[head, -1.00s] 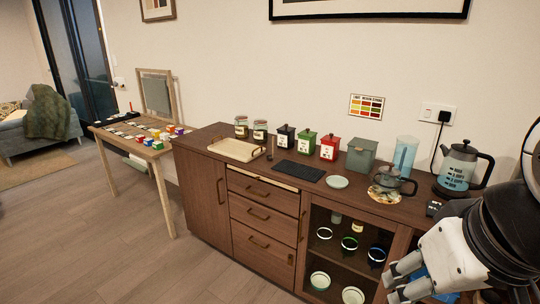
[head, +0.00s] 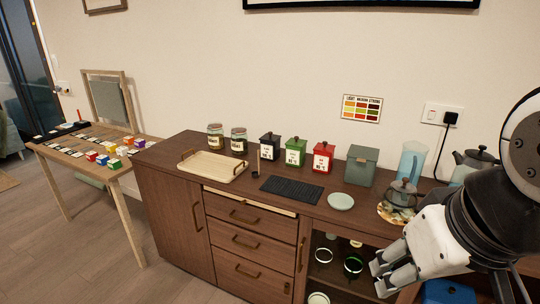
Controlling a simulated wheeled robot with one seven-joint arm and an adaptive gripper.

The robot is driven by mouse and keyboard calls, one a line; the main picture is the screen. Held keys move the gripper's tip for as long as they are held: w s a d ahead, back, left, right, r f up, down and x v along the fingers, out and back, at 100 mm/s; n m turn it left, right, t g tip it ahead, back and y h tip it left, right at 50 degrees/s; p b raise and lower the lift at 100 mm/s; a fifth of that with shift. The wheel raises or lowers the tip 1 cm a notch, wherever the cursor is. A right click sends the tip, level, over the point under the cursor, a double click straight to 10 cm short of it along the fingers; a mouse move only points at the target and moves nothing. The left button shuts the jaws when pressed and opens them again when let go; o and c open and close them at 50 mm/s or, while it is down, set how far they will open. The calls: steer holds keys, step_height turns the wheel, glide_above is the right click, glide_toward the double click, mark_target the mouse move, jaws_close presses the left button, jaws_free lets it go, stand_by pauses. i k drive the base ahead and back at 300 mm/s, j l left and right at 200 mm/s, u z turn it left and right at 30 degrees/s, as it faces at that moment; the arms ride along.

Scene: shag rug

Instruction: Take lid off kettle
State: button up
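The kettle (head: 473,158) stands at the back right of the wooden cabinet top, near the wall socket. It has a dark lid (head: 481,150) with a small knob, which appears seated on it. My arm hides most of the kettle's body and handle. My gripper (head: 377,279) is low in front of the cabinet, well below and left of the kettle, touching nothing that I can see. Its two grey fingers look apart and empty.
A small glass teapot (head: 402,193) stands on a round mat left of the kettle. A clear blue jug (head: 411,160), a grey-green box (head: 362,166), a pale saucer (head: 340,201) and coloured tins (head: 296,152) share the top. A light tray (head: 212,166) lies farther left.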

mark_target(481, 151)
steer(key=z, duration=1.15)
